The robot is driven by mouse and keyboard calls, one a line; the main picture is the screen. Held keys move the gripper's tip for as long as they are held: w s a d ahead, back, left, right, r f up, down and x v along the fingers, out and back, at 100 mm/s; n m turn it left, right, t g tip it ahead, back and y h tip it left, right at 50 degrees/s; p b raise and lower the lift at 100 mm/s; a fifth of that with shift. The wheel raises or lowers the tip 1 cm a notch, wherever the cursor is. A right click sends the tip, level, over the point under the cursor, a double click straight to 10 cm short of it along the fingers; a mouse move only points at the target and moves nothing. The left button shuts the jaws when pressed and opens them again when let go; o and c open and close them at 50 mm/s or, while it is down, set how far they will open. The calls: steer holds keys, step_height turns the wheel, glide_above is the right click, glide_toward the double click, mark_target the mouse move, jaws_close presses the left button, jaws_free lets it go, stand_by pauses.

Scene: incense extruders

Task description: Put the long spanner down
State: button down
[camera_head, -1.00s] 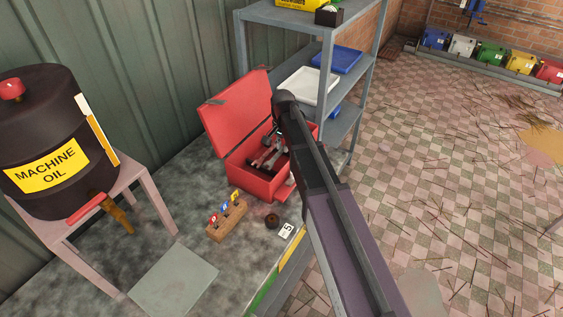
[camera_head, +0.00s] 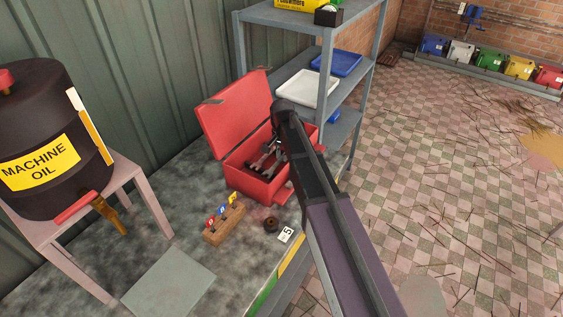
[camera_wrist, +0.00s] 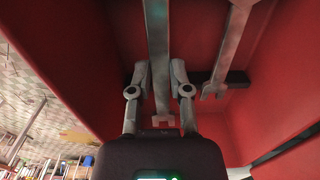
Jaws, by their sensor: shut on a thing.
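My gripper (camera_wrist: 160,78) is shut on a long grey metal spanner (camera_wrist: 158,35) in the wrist view. The spanner runs between the two fingers, with one end showing below the fingertips and the other out of frame at the top. The gripper is inside the open red toolbox (camera_head: 262,187), whose red walls surround it in the wrist view. A second grey spanner (camera_wrist: 231,50) with an open-jaw end lies to the right, apart from the fingers, by a dark rack piece (camera_wrist: 238,77). In the head view my arm covers part of the box; whether the held spanner touches anything is unclear.
The toolbox's raised lid (camera_head: 232,112) stands at its left. A wooden block with small flags (camera_head: 224,222), a dark round part (camera_head: 271,224) and a number 5 card (camera_head: 286,235) are in front. A grey shelf (camera_head: 345,90) stands behind; a machine oil drum (camera_head: 45,150) is at left.

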mark_target(282, 158)
steer(key=shift+f+b, duration=0.75)
steer(key=shift+f, duration=0.3)
steer(key=shift+f, duration=0.2)
steer(key=c, duration=0.6)
jaws_free()
steer(key=shift+r, duration=0.25)
step_height(282, 158, up, 12)
steer(key=p, duration=1.2)
steer(key=shift+d, duration=0.1)
